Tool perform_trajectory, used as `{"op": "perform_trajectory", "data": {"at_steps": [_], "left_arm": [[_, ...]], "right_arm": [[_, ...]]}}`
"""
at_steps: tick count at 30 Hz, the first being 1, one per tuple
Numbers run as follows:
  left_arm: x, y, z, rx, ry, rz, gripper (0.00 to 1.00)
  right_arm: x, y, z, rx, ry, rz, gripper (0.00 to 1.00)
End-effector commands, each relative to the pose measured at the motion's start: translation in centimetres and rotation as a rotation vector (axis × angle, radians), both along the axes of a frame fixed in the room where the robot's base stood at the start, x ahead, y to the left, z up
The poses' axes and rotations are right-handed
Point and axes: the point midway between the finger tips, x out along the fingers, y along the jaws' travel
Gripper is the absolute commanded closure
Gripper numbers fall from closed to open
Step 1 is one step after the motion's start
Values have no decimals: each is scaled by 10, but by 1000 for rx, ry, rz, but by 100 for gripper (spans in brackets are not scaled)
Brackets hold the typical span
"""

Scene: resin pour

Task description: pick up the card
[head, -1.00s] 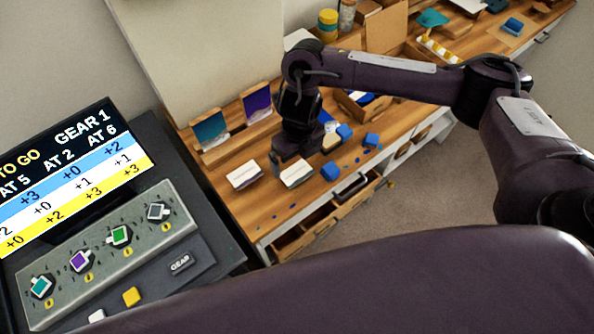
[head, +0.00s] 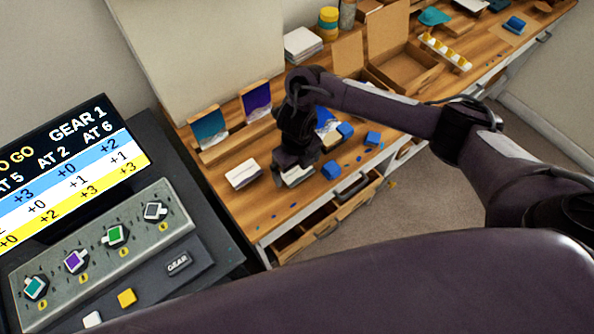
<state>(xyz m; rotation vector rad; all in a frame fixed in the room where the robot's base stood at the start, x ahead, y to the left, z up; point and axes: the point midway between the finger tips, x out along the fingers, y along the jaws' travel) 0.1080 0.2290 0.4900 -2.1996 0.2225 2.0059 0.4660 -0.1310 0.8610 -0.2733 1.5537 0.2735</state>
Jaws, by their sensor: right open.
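My right gripper (head: 289,172) is open and points down over a white-topped card or small stack (head: 299,178) on the wooden bench, partly hiding it. I cannot tell whether the fingers touch it. A second white-topped card or stack (head: 242,173) lies just to the left. Two picture cards, one teal (head: 210,129) and one purple (head: 257,101), stand upright in a wooden rack behind. The task does not say which of these is the card. My left gripper is out of view.
Blue blocks (head: 373,139) and blue spots lie right of the gripper. Open drawers (head: 318,226) jut from the bench's front. Open boxes (head: 403,68) and a white stack (head: 303,43) stand farther back. A dark console (head: 110,245) with knobs and a screen fills the left.

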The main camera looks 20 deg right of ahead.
Motion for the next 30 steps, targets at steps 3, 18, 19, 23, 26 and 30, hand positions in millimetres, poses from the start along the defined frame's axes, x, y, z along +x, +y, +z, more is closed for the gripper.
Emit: {"op": "perform_trajectory", "data": {"at_steps": [3,18,19,23,26,30], "left_arm": [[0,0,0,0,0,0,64],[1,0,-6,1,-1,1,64],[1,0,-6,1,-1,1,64],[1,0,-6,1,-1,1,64],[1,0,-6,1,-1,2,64],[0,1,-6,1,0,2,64]], "right_arm": [[0,0,0,0,0,0,0],[0,0,-5,0,-1,0,0],[0,0,-5,0,-1,0,0],[0,0,-5,0,-1,0,0],[0,0,-5,0,-1,0,4],[0,0,-5,0,0,0,22]]}}
